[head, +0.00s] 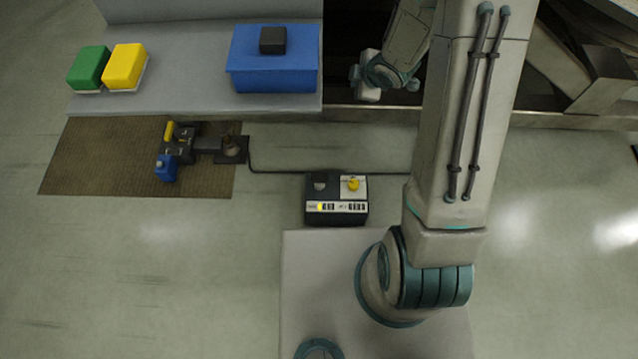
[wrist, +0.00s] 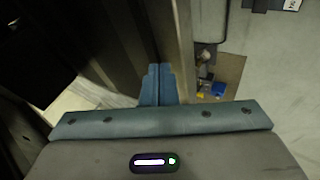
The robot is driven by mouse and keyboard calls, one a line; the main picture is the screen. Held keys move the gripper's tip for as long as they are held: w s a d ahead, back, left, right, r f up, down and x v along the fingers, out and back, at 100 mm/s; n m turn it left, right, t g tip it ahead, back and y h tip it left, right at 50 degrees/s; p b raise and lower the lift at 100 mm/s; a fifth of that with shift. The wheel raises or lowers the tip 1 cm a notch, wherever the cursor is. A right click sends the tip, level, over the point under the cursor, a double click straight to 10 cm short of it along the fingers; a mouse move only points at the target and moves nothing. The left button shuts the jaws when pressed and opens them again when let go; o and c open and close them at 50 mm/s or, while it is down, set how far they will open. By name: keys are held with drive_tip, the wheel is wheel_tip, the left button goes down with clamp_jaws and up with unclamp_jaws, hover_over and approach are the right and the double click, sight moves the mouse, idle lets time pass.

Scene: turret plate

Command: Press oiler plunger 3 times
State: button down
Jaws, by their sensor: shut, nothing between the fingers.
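A small blue unit (head: 166,170) with a pale top stands at the front of a dark fixture (head: 182,140) on the brown mat. It may be the oiler, but its plunger is too small to make out. The blue unit also shows small in the wrist view (wrist: 217,89). My gripper (wrist: 158,70) is shut and empty in the wrist view, its teal fingers together. It is well away from the blue unit, to its left in that view. I cannot make out my fingers in the head view.
A black control box (head: 336,213) with two knobs stands near my base. The grey bench (head: 190,65) holds a large blue box (head: 272,75), a green block (head: 88,67) and a yellow block (head: 124,66). The brown mat (head: 85,160) has bare room at left.

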drive_tip(key=s+a+f+n+g+y+b, duration=0.1)
drive_tip(key=a+f+n+b, duration=0.15)
drive_tip(key=f, duration=0.65)
drive_tip(key=s+a+f+n+g+y+b, duration=0.15)
drive_tip(key=f+b, duration=0.25)
drive_tip(key=f, duration=0.4)
drive_tip(key=n+g+y+b, duration=0.1)
drive_tip(key=n+y+b, duration=0.15)
drive_tip(key=b, duration=0.35)
hover_over(314, 174)
drive_tip(key=s+d, duration=0.1)
drive_tip(key=d, duration=0.2)
wheel_tip(314, 174, down, 11)
drive_tip(key=shift+s+y, duration=0.15)
drive_tip(key=shift+y, duration=0.15)
drive_tip(key=shift+f, duration=0.15)
wheel_tip(314, 174, down, 8)
drive_tip(key=b, duration=0.6)
drive_tip(key=shift+f+b, duration=0.25)
drive_tip(key=shift+b, duration=0.05)
drive_tip(key=shift+f+b, duration=0.3)
drive_tip(key=shift+f, duration=0.15)
